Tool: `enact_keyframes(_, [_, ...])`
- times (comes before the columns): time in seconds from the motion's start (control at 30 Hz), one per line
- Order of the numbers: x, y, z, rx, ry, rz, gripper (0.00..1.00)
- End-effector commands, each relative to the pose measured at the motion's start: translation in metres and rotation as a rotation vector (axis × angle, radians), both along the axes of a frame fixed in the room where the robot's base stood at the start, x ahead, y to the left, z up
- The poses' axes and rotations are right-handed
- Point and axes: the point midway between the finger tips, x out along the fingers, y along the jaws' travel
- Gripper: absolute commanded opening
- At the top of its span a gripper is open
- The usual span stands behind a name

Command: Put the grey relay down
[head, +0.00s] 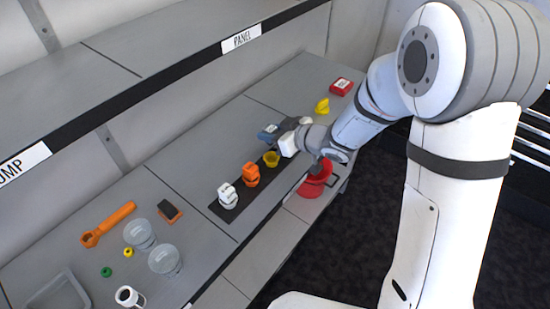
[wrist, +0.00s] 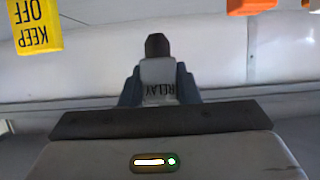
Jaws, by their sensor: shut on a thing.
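My gripper (wrist: 158,88) is shut on the grey relay (wrist: 158,72), a grey block with a dark end and the word RELAY on it, which shows upside down in the wrist view. The relay sits between the two blue-grey fingers. In the head view my gripper (head: 270,132) is over the grey worktop, just behind the far end of a dark strip (head: 232,212). I cannot clearly make out the relay in the head view, nor tell whether it touches a surface.
On the strip stand a white piece (head: 228,195), an orange piece (head: 251,174) and a yellow one (head: 271,159). A yellow block (head: 322,106) and a red box (head: 341,87) lie further back. A red bucket (head: 316,180) is below my wrist. Glass jars (head: 165,261) stand front left.

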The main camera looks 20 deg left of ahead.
Motion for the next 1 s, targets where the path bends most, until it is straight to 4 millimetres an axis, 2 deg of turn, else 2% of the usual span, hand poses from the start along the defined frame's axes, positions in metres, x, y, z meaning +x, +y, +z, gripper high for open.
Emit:
enact_keyframes(0.03, [0.000,0.000,-0.012,0.000,0.005,0.000,0.06])
enact_keyframes(0.1, [0.000,0.000,-0.020,0.000,0.003,-0.001,0.06])
enact_keyframes(0.27, [0.000,0.000,-0.034,0.002,0.002,0.000,0.06])
enact_keyframes(0.5, [0.000,0.000,-0.066,0.000,0.001,0.000,0.06])
enact_keyframes(0.77, [0.000,0.001,-0.069,0.001,-0.002,0.001,0.06])
enact_keyframes(0.8, [-0.001,0.001,-0.069,0.001,-0.002,0.000,0.32])
enact_keyframes(1.0, [-0.001,0.001,-0.069,0.001,-0.002,0.000,0.48])
